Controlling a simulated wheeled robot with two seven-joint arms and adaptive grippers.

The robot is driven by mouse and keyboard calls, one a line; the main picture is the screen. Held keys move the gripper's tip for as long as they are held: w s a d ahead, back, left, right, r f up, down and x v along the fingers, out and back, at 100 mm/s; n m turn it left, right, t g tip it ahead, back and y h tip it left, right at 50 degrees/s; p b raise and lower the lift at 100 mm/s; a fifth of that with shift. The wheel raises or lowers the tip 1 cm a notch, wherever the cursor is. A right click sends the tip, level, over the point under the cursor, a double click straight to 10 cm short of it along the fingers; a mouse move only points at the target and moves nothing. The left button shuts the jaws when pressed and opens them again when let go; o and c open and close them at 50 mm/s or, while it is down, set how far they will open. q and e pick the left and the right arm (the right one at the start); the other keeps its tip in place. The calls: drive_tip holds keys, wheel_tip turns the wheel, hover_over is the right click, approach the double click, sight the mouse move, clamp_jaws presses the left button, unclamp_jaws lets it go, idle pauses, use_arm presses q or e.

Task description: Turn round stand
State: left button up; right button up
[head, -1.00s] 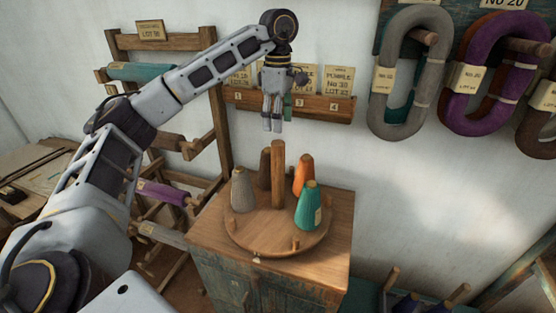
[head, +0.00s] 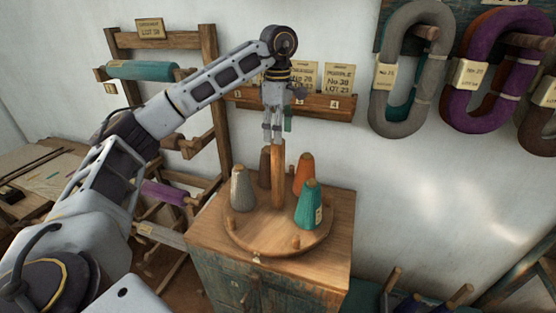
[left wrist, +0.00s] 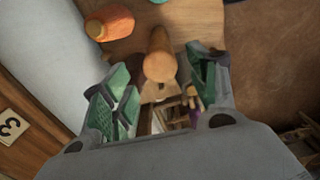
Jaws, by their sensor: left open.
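The round stand (head: 258,240) is a wooden turntable on a cabinet, with an upright central post (head: 278,180) and short pegs at its rim. It carries a grey cone (head: 242,190), a brown cone (head: 265,168), an orange cone (head: 303,176) and a teal cone (head: 308,208). My left gripper (head: 273,138) points down at the top of the post. In the left wrist view the post (left wrist: 160,60) shows between the open green-padded fingers, and the orange cone (left wrist: 108,22) lies beyond. Whether the fingers touch the post is unclear. My right gripper is not in view.
The wooden cabinet (head: 345,235) bears the stand. A card rail (head: 345,102) with lot cards is on the wall behind my gripper. Grey (head: 385,100) and purple (head: 455,100) yarn hanks hang at right. A wooden rack (head: 215,110) with rolls stands at left.

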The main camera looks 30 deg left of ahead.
sight(278, 157)
use_arm(q)
drive_tip(key=shift+f, duration=0.7)
wheel_tip(278, 157, down, 4)
drive_tip(key=shift+f, duration=0.1)
wheel_tip(278, 157, down, 3)
drive_tip(key=shift+r, duration=0.1)
drive_tip(key=shift+f, duration=0.65)
drive_tip(key=c, duration=1.1)
clamp_jaws()
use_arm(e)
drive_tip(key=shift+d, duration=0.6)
